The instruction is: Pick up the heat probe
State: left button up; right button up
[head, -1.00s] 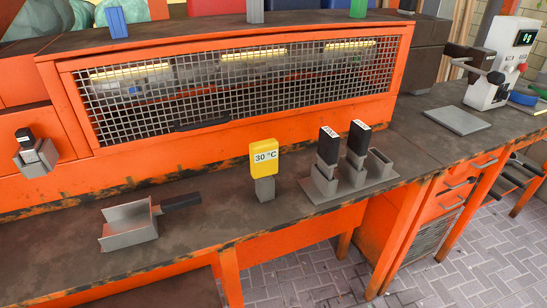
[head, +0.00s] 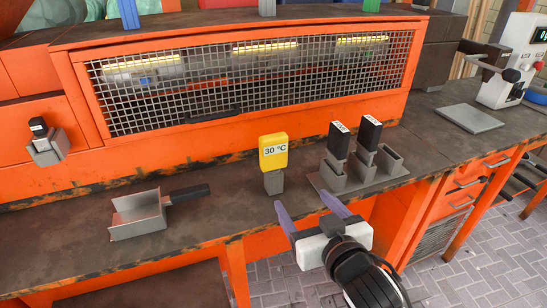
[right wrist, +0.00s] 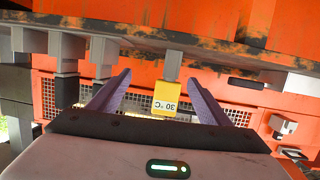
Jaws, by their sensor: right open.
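The likely heat probe is a yellow block marked "30 °C" (head: 273,151), upright on a small grey holder (head: 273,182) on the workbench. In the right wrist view the yellow block (right wrist: 165,99) appears upside down, between the fingers in the picture. My right gripper (head: 303,199) is open and empty, at the bench's front edge, in front of the block and a little to its right in the head view. Its two purple fingers point toward the bench and are apart from the block. My left gripper is not in view.
Two black-handled tools (head: 366,133) stand in a grey rack (head: 389,161) just right of the yellow block. A metal scoop-like pan (head: 138,215) lies left on the bench. An orange cabinet with a mesh front (head: 250,85) stands behind. Bench between pan and block is clear.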

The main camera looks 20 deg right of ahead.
jog(key=w+a+r+t, duration=0.1)
jog(key=w+r, duration=0.1)
jog(key=w+r+t, duration=0.1)
jog(key=w+r, duration=0.1)
jog(key=w, duration=0.1)
jog(key=w+a+r+t+y, duration=0.1)
jog(key=w+r, duration=0.1)
jog(key=r, duration=0.1)
jog(key=shift+w+a+n+p, duration=0.25)
jog(key=shift+a+n+p, duration=0.05)
jog(key=shift+w+r+p, duration=0.15)
jog(key=shift+w+p, duration=0.1)
jog(key=shift+w, duration=1.25)
jog(key=shift+w+r+p, duration=0.1)
jog(key=shift+w+p, duration=0.15)
jog(key=shift+w, duration=1.25)
jog(key=c, duration=1.3)
notch_tip(320, 180, up, 11)
jog(key=shift+p, duration=1.1)
jog(key=shift+r+p, duration=0.95)
jog(key=shift+r, duration=0.05)
notch_tip(320, 180, up, 5)
send_over(275, 146)
jog(key=w, duration=0.1)
jog(key=shift+w+f, duration=0.15)
jog(key=shift+f, duration=0.05)
